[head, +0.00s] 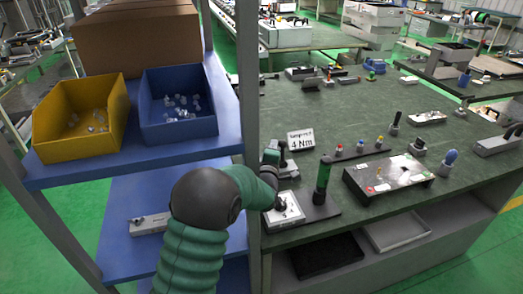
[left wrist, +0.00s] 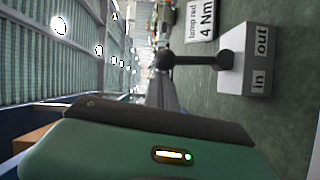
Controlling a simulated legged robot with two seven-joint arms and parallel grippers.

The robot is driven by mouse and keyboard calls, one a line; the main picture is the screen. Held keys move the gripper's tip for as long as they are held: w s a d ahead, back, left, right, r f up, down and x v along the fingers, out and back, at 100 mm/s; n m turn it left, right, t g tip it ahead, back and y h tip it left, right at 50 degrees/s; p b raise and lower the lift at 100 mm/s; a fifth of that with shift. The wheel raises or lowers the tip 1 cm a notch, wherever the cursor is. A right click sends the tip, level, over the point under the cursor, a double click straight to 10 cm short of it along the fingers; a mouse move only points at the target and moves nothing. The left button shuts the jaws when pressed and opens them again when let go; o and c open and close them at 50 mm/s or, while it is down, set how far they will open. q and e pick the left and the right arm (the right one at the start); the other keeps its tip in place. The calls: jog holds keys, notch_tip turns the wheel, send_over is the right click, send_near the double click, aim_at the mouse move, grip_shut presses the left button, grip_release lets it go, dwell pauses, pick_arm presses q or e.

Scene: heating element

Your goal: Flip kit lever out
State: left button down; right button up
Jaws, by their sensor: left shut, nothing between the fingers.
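The kit lever box is a grey block (left wrist: 246,70) marked "in" and "out" in the left wrist view. A black lever (left wrist: 195,60) with a ball knob stands out from it, and its ball end points left in that picture. My left gripper (head: 271,153) is shut and empty, just left of the lever in the head view. Whether it touches the lever cannot be told. My right gripper does not show.
A white panel with a black knob (head: 284,209) lies nearer me, beside an upright green-and-black tool (head: 322,183). A grey board (head: 390,174) lies to the right. A blue shelf with a yellow bin (head: 75,125) and a blue bin (head: 180,105) stands left, with its post close to my arm.

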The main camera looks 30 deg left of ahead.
aim_at(284, 145)
pick_arm(q)
jog(key=w+d+m+p, duration=0.1)
jog(key=p, duration=0.1)
jog(key=w+d+r+m+g+p, duration=0.1)
jog(key=m+p, duration=0.1)
jog(key=shift+w+d+r+g+p, duration=0.25)
jog(key=shift+w+r+g+p, duration=0.05)
jog(key=shift+w+d+f+m+g+p, duration=0.2)
jog(key=shift+w+d+m+p, duration=0.2)
jog(key=shift+w+p, duration=0.2)
jog(key=shift+w+d+f+m+g+p, duration=0.2)
jog(key=shift+w+d+m+p, duration=0.1)
jog(key=shift+w+d+p, duration=0.2)
jog(key=shift+d+f, duration=0.1)
